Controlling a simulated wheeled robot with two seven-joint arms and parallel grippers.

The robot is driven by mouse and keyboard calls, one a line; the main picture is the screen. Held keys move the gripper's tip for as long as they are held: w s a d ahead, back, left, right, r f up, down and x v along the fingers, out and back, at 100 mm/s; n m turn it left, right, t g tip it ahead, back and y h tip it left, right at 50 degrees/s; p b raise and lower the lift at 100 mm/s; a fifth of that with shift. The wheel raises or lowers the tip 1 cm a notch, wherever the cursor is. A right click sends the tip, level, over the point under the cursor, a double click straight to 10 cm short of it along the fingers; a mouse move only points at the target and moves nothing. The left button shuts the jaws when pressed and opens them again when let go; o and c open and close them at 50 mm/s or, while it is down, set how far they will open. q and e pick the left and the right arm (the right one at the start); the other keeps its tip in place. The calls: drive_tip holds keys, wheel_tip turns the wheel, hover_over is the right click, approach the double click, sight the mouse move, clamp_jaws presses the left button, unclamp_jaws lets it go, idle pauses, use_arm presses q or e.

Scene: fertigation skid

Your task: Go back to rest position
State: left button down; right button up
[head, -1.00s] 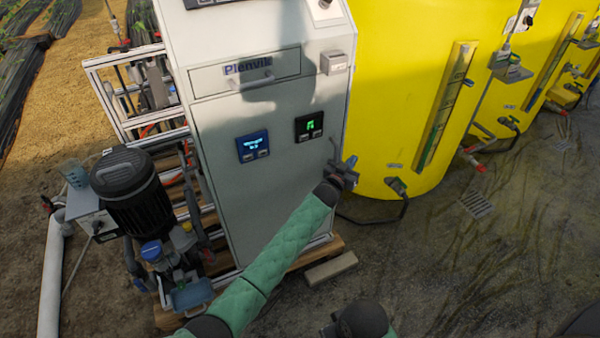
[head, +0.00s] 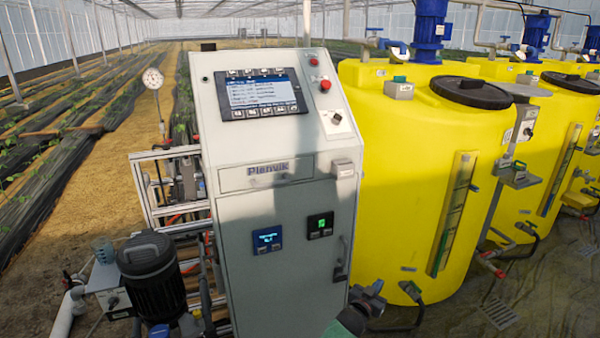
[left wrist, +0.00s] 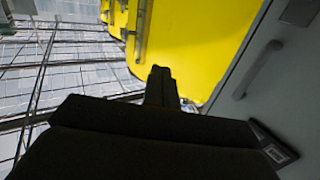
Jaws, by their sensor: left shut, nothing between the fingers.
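My left gripper (head: 369,293) is low in the head view, to the right of the grey control cabinet (head: 285,215) and in front of the nearest yellow tank (head: 405,180). Its fingers are shut with nothing between them. In the left wrist view the closed fingers (left wrist: 158,85) point toward the yellow tank (left wrist: 195,40), with the cabinet door and its handle (left wrist: 258,70) at the right. The gripper looks clear of the door handle (head: 341,262). My right gripper does not show.
A black pump motor (head: 152,275) stands at the cabinet's lower left. A hose (head: 405,318) and tank valve (head: 411,291) lie close to my left gripper. More yellow tanks (head: 560,130) line the right. Crop rows run back at left.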

use_arm(q)
drive_tip(key=s+a+r+n+g+y, duration=0.1)
drive_tip(key=a+r+g+y, duration=0.2)
drive_tip(key=a+r+y, duration=0.55)
drive_tip(key=s+a+r+n+g, duration=0.1)
drive_tip(key=s+a, duration=0.5)
drive_tip(key=a, duration=0.3)
drive_tip(key=s+a+r+n+g, duration=0.1)
drive_tip(key=s+a+r+g, duration=0.1)
drive_tip(key=s+a, duration=0.5)
drive_tip(key=s+a+f+n+g+y, duration=0.1)
drive_tip(key=s+a+f+n, duration=0.15)
drive_tip(key=s+a, duration=0.75)
drive_tip(key=s+a+f+n+g+y, duration=0.1)
drive_tip(key=s+a+f, duration=0.2)
drive_tip(key=s+a, duration=0.65)
drive_tip(key=s+a+f+g, duration=0.1)
drive_tip(key=s+a+f, duration=0.1)
drive_tip(key=s+f, duration=0.3)
drive_tip(key=s+a+f+g, duration=0.2)
drive_tip(key=s+f, duration=0.3)
drive_tip(key=s, duration=0.6)
drive_tip(key=shift+s+a, duration=0.3)
drive_tip(key=shift+s, duration=0.1)
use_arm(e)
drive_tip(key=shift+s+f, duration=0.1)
use_arm(q)
drive_tip(key=shift+n, duration=0.25)
